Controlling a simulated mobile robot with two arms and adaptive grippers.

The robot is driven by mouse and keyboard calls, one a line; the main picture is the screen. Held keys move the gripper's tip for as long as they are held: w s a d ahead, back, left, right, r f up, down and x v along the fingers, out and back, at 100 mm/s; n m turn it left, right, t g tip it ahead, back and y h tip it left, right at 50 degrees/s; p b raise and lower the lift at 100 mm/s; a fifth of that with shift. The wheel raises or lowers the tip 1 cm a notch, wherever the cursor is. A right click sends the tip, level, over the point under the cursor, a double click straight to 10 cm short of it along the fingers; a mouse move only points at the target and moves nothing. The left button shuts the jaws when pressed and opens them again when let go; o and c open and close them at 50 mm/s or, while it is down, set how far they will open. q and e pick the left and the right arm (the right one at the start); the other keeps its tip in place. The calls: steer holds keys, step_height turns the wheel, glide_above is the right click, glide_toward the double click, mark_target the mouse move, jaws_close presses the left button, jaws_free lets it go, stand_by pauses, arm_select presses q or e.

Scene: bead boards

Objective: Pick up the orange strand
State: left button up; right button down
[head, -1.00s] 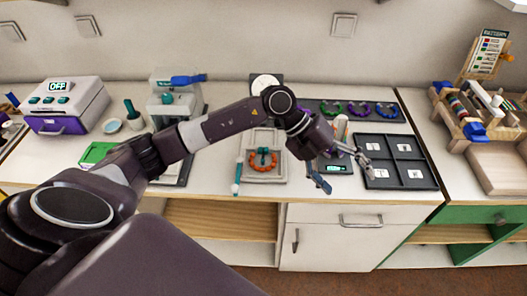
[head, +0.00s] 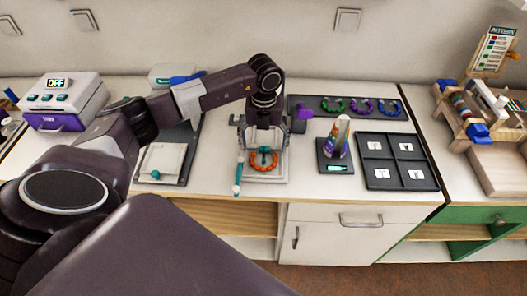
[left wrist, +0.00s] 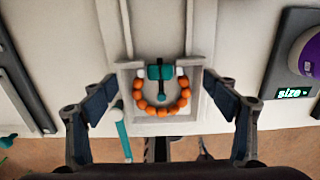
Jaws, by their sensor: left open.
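The orange strand (head: 263,162) is a curved row of orange beads on a light grey square tray (head: 262,178) near the counter's front edge. In the left wrist view the strand (left wrist: 161,108) forms a U with white ends, around a teal and black piece (left wrist: 161,74). My left gripper (head: 262,139) is over the tray, pointing down. In the left wrist view its two fingers (left wrist: 161,97) are spread wide on either side of the tray, apart from the beads. My right gripper is not in view.
A teal stick (head: 238,172) lies just left of the tray. To the right are a small scale with a colourful cone (head: 340,138) and a dark four-part tray (head: 430,173). Green, purple and blue strands lie on a dark rack (head: 313,101) behind.

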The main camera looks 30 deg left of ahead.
arm_select(q)
steer(key=shift+f, duration=0.55)
steer(key=c, duration=1.2)
steer(key=shift+r, duration=0.1)
